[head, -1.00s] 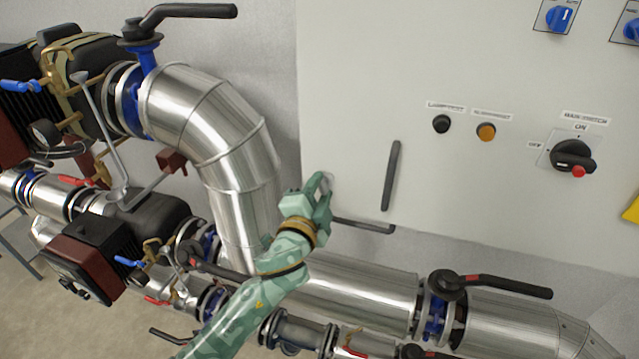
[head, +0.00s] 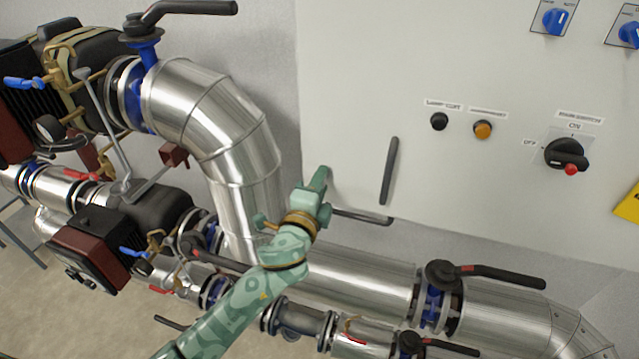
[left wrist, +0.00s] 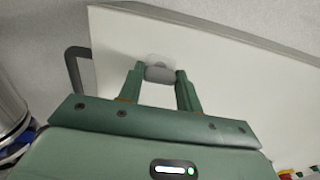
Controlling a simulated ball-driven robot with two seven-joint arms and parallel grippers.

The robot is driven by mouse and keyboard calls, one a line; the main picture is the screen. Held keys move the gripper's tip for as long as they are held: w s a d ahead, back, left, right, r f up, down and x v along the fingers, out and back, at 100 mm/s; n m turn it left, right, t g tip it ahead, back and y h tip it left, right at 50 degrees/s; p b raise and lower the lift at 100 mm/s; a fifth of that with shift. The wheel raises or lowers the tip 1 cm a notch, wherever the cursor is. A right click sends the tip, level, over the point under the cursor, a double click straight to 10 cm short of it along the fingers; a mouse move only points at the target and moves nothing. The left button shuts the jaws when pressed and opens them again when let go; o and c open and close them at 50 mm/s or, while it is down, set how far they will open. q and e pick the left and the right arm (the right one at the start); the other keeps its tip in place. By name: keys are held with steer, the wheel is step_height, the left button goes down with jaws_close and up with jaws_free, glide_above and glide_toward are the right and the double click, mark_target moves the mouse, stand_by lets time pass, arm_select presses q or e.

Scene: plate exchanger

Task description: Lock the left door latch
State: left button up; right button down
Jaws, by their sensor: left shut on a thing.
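The left door latch shows in the left wrist view as a small grey knob (left wrist: 160,74) on a pale round base on the white cabinet door (left wrist: 135,38). My left gripper (left wrist: 161,78) has one finger on each side of the knob and is shut on it. In the head view my left gripper (head: 322,182) is at the lower left corner of the cabinet front (head: 370,90), and it hides the latch there. I cannot tell from the frames whether the latch is locked. My right gripper is not in view.
A dark upright bar handle (head: 390,170) is right of the gripper, and a dark horizontal bar (head: 362,217) is just below it. Large metal pipes (head: 240,170) run left of and below the cabinet. A main switch (head: 566,153) sits farther right.

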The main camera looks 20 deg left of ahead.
arm_select(q)
steer(key=o, duration=1)
steer(key=shift+s+a+b, duration=0.2)
steer(key=shift+s+b, duration=1.85)
steer(key=shift+s, duration=6.1)
